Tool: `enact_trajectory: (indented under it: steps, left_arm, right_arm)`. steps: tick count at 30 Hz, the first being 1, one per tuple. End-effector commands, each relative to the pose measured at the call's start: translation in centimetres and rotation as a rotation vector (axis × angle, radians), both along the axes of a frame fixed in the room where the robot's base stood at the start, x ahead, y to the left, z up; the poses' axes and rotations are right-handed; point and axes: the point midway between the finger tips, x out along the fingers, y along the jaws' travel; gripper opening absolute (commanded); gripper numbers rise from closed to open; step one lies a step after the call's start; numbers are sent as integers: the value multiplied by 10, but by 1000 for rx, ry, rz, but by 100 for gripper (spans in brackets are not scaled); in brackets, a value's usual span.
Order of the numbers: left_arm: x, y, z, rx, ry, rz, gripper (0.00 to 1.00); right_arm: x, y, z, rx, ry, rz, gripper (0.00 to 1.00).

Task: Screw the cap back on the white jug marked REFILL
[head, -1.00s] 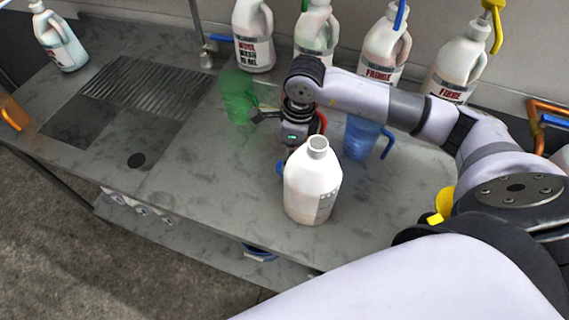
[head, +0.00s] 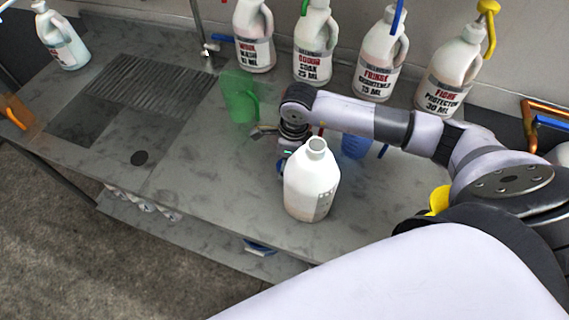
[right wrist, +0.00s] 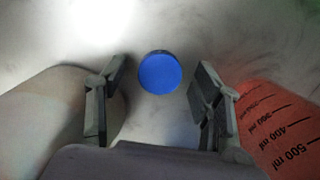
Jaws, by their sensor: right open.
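The white jug (head: 312,188) stands upright on the grey bench in the head view, its neck (head: 317,147) open and uncapped. Its label is turned away and I cannot read it. A round blue cap (right wrist: 160,72) lies on the bench in the right wrist view; a bit of blue also shows at the jug's left edge in the head view. My right gripper (right wrist: 159,69) is open and points down, with the cap between and slightly beyond its fingers, not gripped. My left gripper is not in view.
A red measuring jug (right wrist: 275,125) stands close to the right finger. A green jug (head: 238,98) and a blue jug (head: 355,147) stand nearby. Several labelled bottles (head: 312,45) line the wall.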

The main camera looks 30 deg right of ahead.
Motion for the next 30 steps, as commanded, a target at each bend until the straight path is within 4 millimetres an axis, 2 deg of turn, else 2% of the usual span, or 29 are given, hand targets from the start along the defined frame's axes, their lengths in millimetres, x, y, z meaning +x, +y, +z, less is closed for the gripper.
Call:
enact_trajectory:
  steps: [3,18,30]
  left_arm:
    - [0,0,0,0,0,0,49]
    - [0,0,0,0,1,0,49]
    - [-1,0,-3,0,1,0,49]
  right_arm:
    - [0,0,0,0,0,0,59]
    - [0,0,1,0,0,0,27]
    - [0,0,7,1,-1,0,26]
